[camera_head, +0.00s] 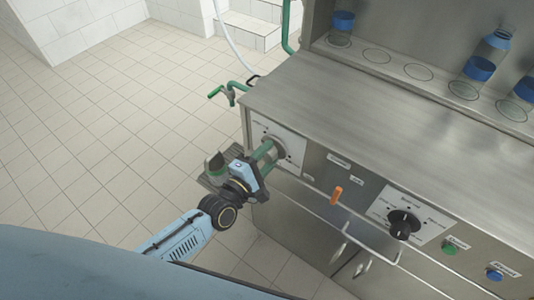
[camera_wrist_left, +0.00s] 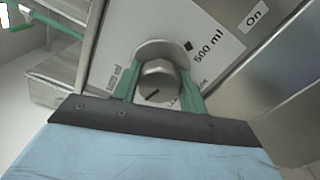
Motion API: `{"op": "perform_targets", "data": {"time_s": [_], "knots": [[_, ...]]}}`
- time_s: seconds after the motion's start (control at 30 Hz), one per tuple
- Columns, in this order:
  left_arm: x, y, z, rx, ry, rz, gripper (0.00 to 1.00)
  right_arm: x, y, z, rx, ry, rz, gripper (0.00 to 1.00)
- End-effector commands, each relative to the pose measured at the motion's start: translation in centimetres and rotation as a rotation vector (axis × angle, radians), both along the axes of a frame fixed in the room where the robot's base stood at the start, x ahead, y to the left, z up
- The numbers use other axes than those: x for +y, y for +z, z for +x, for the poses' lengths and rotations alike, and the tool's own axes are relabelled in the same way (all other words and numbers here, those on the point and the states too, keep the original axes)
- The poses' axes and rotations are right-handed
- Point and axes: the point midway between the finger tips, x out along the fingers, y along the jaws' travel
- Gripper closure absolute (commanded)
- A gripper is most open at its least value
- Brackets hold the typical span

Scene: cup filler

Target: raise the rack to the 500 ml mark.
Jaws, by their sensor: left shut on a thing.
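My left gripper (camera_head: 269,153) reaches the white dial panel (camera_head: 290,147) at the machine's left end. In the left wrist view its green fingers (camera_wrist_left: 158,88) are shut on a round metal knob (camera_wrist_left: 158,70), one on each side. A dark line on the knob's face slants to the lower left. The 500 ml mark (camera_wrist_left: 207,45) is printed at the knob's upper right, beside a black square. Another ml label is to the left; lower print is partly hidden. A dark slatted shelf (camera_head: 213,181) shows behind the gripper; I cannot tell whether it is the rack. My right gripper is not in view.
An orange lever (camera_head: 336,196), a black dial (camera_head: 403,222), a green button (camera_head: 449,248) and a blue button (camera_head: 494,275) are on the front. A rail (camera_head: 352,230) sticks out below. The steel top (camera_head: 350,110) is clear.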

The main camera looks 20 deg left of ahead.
Motion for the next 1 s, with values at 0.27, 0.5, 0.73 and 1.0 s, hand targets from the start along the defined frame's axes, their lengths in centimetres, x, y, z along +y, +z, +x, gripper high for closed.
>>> {"op": "perform_targets", "data": {"time_s": [0.27,0.5,0.73,1.0], "knots": [[0.0,-0.1,0.0,-0.089,0.0,0.251,0.8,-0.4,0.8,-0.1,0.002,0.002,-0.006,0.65],[0.0,-0.2,0.0,-0.165,0.0,0.463,0.8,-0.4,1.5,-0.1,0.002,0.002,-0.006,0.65],[0.0,-0.2,0.0,-0.241,0.0,0.669,0.8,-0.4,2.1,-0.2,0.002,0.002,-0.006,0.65],[0.1,-0.3,0.0,-0.327,0.0,0.91,0.8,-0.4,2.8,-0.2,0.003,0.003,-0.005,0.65]]}}
